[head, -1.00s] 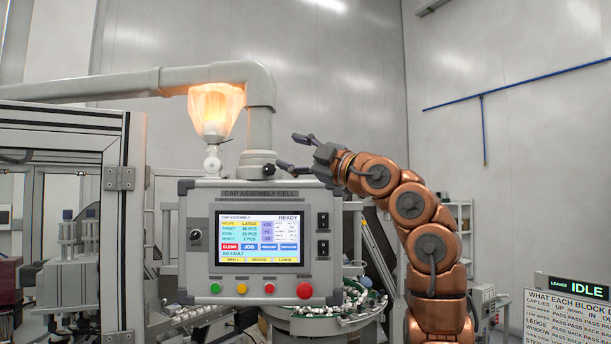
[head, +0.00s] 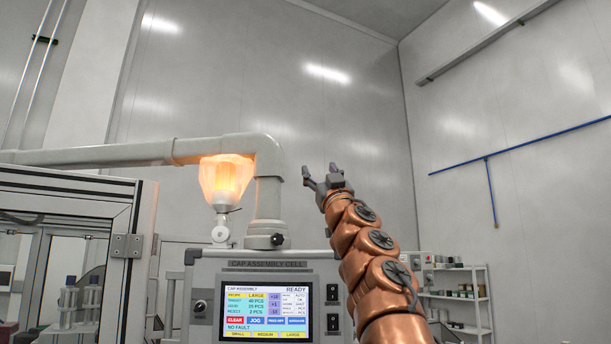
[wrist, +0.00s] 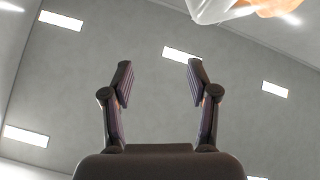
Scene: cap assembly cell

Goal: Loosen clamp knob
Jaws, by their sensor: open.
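A black clamp knob (head: 278,241) sits on the collar at the foot of the grey vertical pipe (head: 270,202), just above the control panel. My gripper (head: 319,171) is raised to the right of the pipe and higher than the knob, with its fingers pointing up. It is open and apart from the knob. In the wrist view my two fingers (wrist: 158,72) are spread with nothing between them, and the knob is not seen there.
A glowing translucent hopper (head: 227,180) hangs under the horizontal pipe (head: 110,154), left of the knob. The control panel (head: 264,312) stands below, reading READY. A framed enclosure (head: 75,186) is at left. A shelf (head: 455,297) is at right. Space above the pipe is clear.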

